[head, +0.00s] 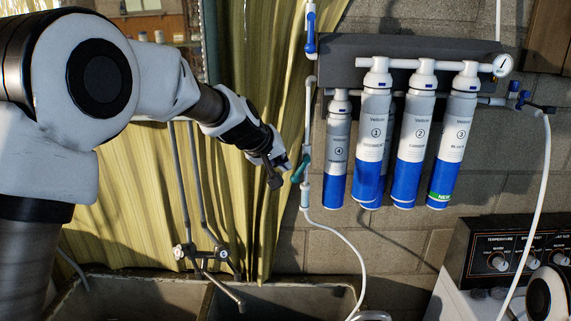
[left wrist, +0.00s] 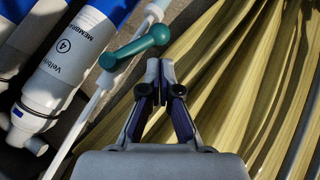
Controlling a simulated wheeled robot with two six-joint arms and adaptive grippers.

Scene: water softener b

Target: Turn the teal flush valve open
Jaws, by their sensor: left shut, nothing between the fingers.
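The teal flush valve (head: 301,168) sits on a thin white vertical pipe left of the filter cartridges. In the left wrist view its teal lever (left wrist: 135,47) lies across the white pipe at a slant, with a round knob at its upper right end. My left gripper (head: 282,163) is shut and empty, just left of the valve in the head view. In the left wrist view the closed fingertips (left wrist: 161,66) are just below the knob end; I cannot tell whether they touch it. My right gripper is not in view.
Filter cartridges (head: 373,140) hang on a dark wall panel (head: 345,50) right of the valve. A yellow curtain (head: 130,215) hangs behind my left arm. A sink (head: 165,294) with a faucet (head: 206,255) is below. A control box (head: 492,252) stands lower right.

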